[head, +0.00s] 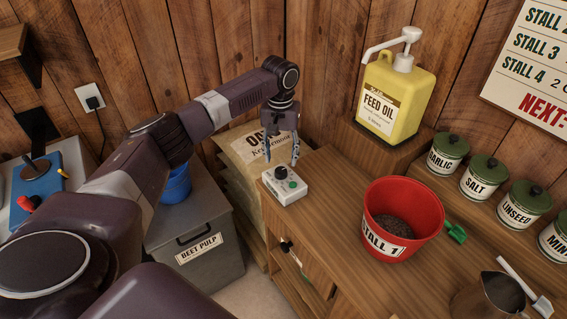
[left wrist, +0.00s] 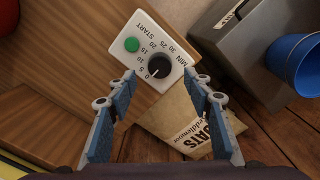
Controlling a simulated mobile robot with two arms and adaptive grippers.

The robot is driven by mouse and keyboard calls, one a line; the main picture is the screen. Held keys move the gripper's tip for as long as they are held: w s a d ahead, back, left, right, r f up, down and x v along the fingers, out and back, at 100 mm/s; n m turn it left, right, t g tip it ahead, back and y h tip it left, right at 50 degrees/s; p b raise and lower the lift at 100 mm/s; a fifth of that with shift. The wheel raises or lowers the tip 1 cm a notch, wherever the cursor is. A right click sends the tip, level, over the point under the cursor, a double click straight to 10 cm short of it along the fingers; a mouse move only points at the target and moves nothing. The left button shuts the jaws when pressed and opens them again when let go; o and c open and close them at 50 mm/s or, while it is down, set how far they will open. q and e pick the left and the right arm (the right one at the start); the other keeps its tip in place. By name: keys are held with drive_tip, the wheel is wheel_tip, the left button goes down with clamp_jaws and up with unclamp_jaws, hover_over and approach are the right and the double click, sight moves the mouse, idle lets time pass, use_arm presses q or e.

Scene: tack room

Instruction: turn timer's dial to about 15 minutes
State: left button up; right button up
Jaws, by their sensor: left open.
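The timer (head: 286,189) is a small white box on the wooden counter's near left corner, with a black dial (head: 281,171) and a green button (head: 292,184). In the left wrist view the timer (left wrist: 178,88) shows a printed scale from 0 to 30 minutes around the dial (left wrist: 160,65). The dial's pale mark appears to point near 0. My left gripper (head: 282,160) is open, pointing down just above the timer. In the left wrist view its fingers (left wrist: 155,92) stand apart on either side, with the dial beyond their tips and nothing between them. My right gripper is not in view.
A red bucket (head: 412,240) stands right of the timer, with a yellow feed oil jug (head: 397,98) behind on a raised block. Green-lidded jars (head: 478,181) line the right. Left of the counter are a feed sack (head: 245,150) and a grey bin (head: 205,225) with a blue bucket (head: 177,187).

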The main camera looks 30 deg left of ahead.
sight(281, 170)
use_arm(q)
wheel_tip(281, 170, down, 4)
drive_tip(key=shift+s+r+p, duration=0.1)
drive_tip(key=shift+s+p, duration=0.05)
drive_tip(key=shift+p, duration=0.2)
drive_tip(key=shift+w+f, duration=0.2)
drive_tip(key=shift+f, duration=0.5)
drive_tip(key=shift+s, duration=0.1)
drive_tip(key=c, duration=1.2)
drive_tip(key=shift+o, duration=0.2)
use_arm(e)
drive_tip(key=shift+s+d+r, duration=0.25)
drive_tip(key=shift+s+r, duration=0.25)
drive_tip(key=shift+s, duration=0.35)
use_arm(q)
drive_tip(key=shift+r, duration=0.1)
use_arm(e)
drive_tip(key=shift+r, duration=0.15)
